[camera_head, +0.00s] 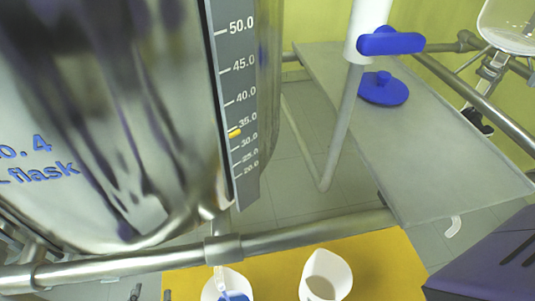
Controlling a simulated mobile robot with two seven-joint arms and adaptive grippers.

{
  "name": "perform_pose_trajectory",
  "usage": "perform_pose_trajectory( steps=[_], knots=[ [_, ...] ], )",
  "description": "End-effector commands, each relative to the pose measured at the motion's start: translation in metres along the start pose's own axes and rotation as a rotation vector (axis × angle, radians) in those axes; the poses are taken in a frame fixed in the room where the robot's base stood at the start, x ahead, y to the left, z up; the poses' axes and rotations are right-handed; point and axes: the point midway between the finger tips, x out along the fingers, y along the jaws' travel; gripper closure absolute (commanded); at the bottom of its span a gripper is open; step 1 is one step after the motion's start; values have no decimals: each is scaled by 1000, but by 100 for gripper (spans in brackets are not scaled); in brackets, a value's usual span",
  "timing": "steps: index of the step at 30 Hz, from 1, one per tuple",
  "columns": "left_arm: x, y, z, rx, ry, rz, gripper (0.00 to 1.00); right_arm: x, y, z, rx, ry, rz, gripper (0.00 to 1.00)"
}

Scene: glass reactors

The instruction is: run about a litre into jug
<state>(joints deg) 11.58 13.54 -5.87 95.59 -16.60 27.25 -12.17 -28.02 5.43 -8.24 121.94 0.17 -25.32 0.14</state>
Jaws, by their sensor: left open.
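A white jug (337,265) stands upright to the right. My left gripper (151,293) is open at the bottom edge, left of the white container, with only its dark fingertips showing. My right gripper is not in view.
A steel rail (310,232) crosses above the yellow surface (385,265). A dark purple box (490,265) stands at lower right.

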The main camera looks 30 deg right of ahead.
Motion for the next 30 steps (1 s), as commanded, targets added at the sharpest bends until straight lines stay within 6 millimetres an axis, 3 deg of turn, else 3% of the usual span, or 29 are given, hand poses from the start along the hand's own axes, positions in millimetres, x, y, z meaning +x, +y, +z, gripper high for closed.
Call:
perform_pose_trajectory(
  steps=[6,15,21,30],
  knots=[
    [-39,11,19,-96,-160,5,51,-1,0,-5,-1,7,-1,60],
    [-82,22,36,-196,-325,9,51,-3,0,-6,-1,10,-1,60],
    [-94,26,40,-223,-368,10,51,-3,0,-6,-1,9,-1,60],
    [-95,26,40,-226,-373,10,51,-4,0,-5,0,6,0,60]
  ],
)
